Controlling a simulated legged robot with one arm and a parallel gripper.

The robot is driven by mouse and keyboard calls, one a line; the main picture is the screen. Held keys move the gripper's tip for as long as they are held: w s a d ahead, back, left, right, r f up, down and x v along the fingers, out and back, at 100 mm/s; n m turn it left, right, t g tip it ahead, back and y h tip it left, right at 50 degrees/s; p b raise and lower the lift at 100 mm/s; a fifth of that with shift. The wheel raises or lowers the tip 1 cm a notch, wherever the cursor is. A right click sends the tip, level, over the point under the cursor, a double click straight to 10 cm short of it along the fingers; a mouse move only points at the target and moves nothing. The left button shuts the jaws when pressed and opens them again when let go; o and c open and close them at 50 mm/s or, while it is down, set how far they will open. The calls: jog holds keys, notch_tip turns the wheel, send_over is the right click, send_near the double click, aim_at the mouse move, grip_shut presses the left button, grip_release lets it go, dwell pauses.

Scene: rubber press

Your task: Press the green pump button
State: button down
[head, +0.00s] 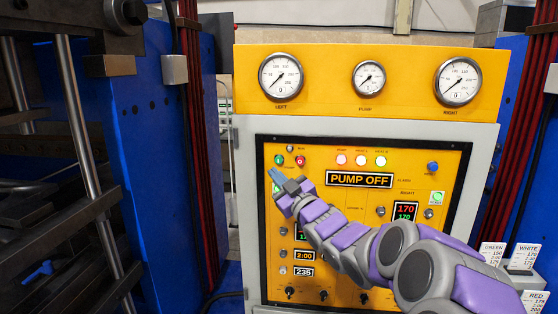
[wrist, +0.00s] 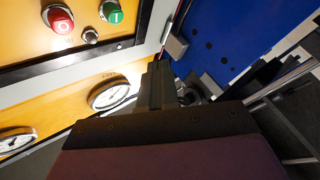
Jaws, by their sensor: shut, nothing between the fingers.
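The green pump button (head: 279,160) is at the upper left of the yellow control panel (head: 400,160), beside a red button (head: 300,161). The display reads PUMP OFF (head: 359,179). My gripper (head: 276,181) is in front of the panel, just below the green button in the head view. It is shut and empty. In the wrist view my gripper (wrist: 158,82) appears apart from the green button.
Three gauges, left (head: 281,76), pump (head: 369,77) and right (head: 458,81), sit above the panel. A blue press frame (head: 150,170) stands to the left. Labelled cards (head: 525,256) are at the lower right. A small knob (wrist: 90,35) is near the buttons.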

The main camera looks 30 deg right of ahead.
aim_at(279, 160)
jog(key=shift+w+d+f+p, duration=0.1)
jog(key=shift+w+d+p, duration=0.6)
jog(key=shift+w, duration=0.35)
jog(key=shift+w+d+r+p, duration=0.1)
jog(key=shift+w+d+p, duration=0.55)
jog(key=shift+w, duration=0.35)
jog(key=shift+w+d+f+p, duration=0.1)
jog(key=shift+w+d+p, duration=0.55)
jog(key=shift+w, duration=0.4)
jog(key=shift+a, duration=0.1)
jog(key=shift+w, duration=0.25)
jog(key=shift+w+d+p, duration=0.65)
jog(key=shift+w+p, duration=0.05)
jog(key=shift+p, duration=0.15)
dwell(0.6)
jog(key=shift+s+a, duration=0.1)
jog(key=shift+s, duration=0.05)
jog(key=shift+s+a+b, duration=0.55)
jog(key=shift+s+b, duration=0.35)
